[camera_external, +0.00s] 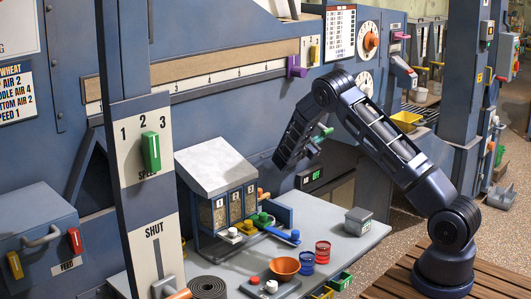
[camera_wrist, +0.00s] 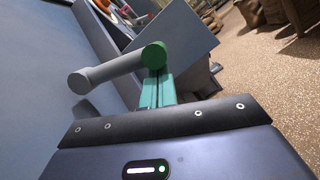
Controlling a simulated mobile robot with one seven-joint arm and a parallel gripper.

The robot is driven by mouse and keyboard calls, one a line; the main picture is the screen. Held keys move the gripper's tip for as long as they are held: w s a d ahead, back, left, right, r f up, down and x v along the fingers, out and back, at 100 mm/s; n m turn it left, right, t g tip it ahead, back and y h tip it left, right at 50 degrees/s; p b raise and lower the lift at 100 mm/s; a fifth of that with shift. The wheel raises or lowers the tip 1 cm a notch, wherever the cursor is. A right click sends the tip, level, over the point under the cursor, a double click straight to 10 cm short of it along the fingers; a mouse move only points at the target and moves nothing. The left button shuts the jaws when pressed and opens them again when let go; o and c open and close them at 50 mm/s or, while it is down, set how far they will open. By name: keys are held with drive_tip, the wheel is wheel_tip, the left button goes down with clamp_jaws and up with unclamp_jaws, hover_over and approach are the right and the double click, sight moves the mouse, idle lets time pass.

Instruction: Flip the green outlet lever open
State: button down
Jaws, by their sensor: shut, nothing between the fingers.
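In the wrist view a grey bar lies across the upper left and carries a round green end (camera_wrist: 154,55), which looks like the green lever. My gripper's teal fingers (camera_wrist: 156,75) are shut together right below this green end. I cannot tell whether they touch it. In the external view my gripper (camera_external: 316,139) is small and partly hidden by my arm, beside the blue machine wall. A green piece (camera_external: 326,131) shows there, and I cannot tell clearly whether it is the lever or a finger.
A grey table (camera_external: 345,245) below holds a small hopper box (camera_external: 212,165), an orange bowl (camera_external: 284,268), red and blue cups and a grey bin (camera_external: 357,221). The blue machine wall (camera_external: 230,95) stands close behind my arm. Open speckled floor (camera_wrist: 240,75) lies at the right in the wrist view.

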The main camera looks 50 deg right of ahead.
sight(324, 130)
drive_tip(key=r+n, duration=0.1)
drive_tip(key=s+r+n+t, duration=0.1)
drive_tip(key=n, duration=0.1)
drive_tip(key=r+n, duration=0.1)
drive_tip(key=shift+s+r+n+h, duration=0.1)
drive_tip(key=shift+s+n+h, duration=0.2)
drive_tip(key=shift+s+n, duration=0.1)
drive_tip(key=r+n+t, duration=0.1)
drive_tip(key=r+n, duration=0.1)
drive_tip(key=n, duration=0.1)
drive_tip(key=shift+s+r+t, duration=0.2)
drive_tip(key=shift+t, duration=0.2)
wheel_tip(324, 130, up, 3)
drive_tip(key=n+t, duration=0.1)
drive_tip(key=n, duration=0.4)
drive_tip(key=shift+w, duration=0.15)
drive_tip(key=shift+w+r, duration=0.15)
drive_tip(key=shift+r, duration=0.65)
drive_tip(key=v, duration=1)
drive_tip(key=shift+s, duration=0.25)
